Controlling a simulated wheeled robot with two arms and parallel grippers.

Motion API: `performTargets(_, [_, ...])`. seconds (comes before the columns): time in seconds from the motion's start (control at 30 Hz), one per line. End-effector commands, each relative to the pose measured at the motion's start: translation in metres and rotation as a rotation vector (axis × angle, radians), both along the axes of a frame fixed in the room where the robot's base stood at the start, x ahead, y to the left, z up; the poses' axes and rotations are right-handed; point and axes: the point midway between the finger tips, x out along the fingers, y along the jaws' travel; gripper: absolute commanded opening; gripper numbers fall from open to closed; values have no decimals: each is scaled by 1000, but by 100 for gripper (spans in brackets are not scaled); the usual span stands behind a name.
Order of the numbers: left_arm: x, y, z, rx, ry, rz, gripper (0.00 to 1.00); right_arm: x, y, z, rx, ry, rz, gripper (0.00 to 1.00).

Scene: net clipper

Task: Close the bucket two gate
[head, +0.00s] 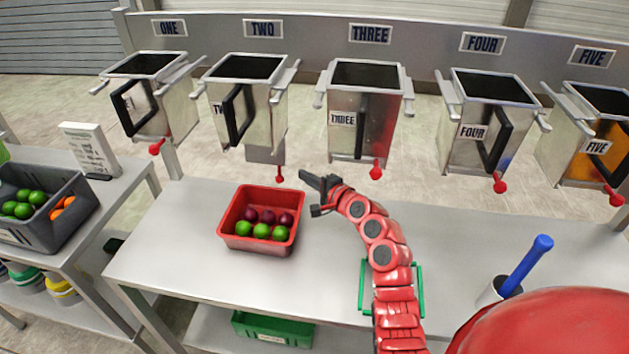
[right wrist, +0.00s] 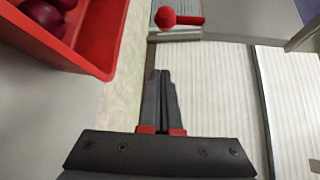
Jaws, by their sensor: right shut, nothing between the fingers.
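Bucket two (head: 238,108) is a metal bin with a black handle, hanging on the rail under the sign TWO (head: 263,29). A grey plate (head: 266,155) hangs below its bottom, with a red knob (head: 280,176) at its lower end. In the right wrist view a red knob (right wrist: 166,17) on a short red stem shows beyond the fingertips. My right gripper (head: 306,178) is shut and empty, just right of and apart from the knob, above the table's far edge. My left gripper is not in view.
A red crate (head: 228,235) of green and dark red fruit stands on the table (head: 170,262), left of my right arm. Buckets one (head: 150,100), three (head: 362,110), four (head: 485,125) and five (head: 590,140) hang alongside. A blue-handled tool (head: 528,262) stands at right.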

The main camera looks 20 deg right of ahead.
Motion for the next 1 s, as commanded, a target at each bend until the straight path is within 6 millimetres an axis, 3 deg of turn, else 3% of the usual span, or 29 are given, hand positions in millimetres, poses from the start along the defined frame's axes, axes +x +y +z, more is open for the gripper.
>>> performTargets(0.23, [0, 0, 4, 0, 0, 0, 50, 30, 10, -3, -1, 1, 1, 0])
performTargets(0.53, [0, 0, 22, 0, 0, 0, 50, 9, 36, 5, -2, -2, -1, 0])
performTargets(1.0, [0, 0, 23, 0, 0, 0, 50, 6, 40, 4, 1, 1, -2, 0])
